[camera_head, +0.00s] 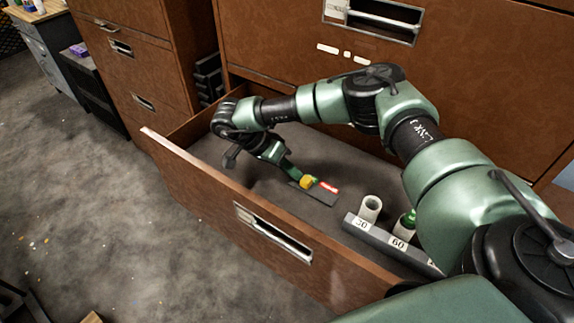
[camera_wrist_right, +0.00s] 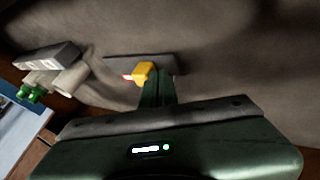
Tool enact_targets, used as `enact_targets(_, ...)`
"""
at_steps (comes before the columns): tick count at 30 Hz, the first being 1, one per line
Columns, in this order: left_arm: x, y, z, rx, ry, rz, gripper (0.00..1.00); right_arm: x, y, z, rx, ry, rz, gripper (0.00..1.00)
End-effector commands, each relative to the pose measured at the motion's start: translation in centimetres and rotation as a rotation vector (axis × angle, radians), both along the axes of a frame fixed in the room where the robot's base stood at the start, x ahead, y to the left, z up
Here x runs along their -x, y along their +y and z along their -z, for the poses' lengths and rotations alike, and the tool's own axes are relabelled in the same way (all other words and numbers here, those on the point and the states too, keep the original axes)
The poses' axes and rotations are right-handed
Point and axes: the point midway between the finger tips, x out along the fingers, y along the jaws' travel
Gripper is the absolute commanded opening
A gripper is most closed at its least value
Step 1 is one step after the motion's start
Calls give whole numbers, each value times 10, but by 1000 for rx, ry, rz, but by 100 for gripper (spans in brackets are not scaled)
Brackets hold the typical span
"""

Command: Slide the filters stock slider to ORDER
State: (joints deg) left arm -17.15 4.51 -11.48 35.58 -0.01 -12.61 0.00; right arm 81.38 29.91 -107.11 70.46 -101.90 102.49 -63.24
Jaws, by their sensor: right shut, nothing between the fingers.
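The slider is a small yellow knob (camera_head: 307,182) on a dark grey plate (camera_head: 321,197) on the floor of the open drawer. A red label (camera_head: 329,187) with writing too small to read lies right of the knob. My right gripper (camera_head: 294,174) reaches down into the drawer with its green fingers shut and empty, at the left side of the knob. In the right wrist view the fingertips (camera_wrist_right: 151,87) are right at the knob (camera_wrist_right: 144,71); I cannot tell whether they touch. The red label (camera_wrist_right: 127,77) shows partly beside the knob. My left gripper is out of view.
The brown drawer front (camera_head: 220,197) has a metal handle (camera_head: 273,235). A grey holder (camera_head: 372,233) with numbered labels and white tubes (camera_head: 370,208) stands at the drawer's right, partly behind my arm. A brown cabinet face (camera_head: 280,45) rises behind. The drawer floor around the plate is clear.

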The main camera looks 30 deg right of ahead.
Motion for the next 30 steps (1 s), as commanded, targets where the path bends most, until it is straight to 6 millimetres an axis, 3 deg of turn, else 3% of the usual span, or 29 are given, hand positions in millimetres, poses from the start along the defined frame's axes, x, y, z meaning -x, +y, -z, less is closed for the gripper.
enact_targets(8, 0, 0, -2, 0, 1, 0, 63, 2, -1, -1, 0, 1, 0, 0)
enact_targets(18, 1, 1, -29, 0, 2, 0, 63, 46, -19, -2, 0, 3, -2, 0)
enact_targets(30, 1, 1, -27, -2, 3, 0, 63, 49, -19, 2, 0, 7, 1, 0)
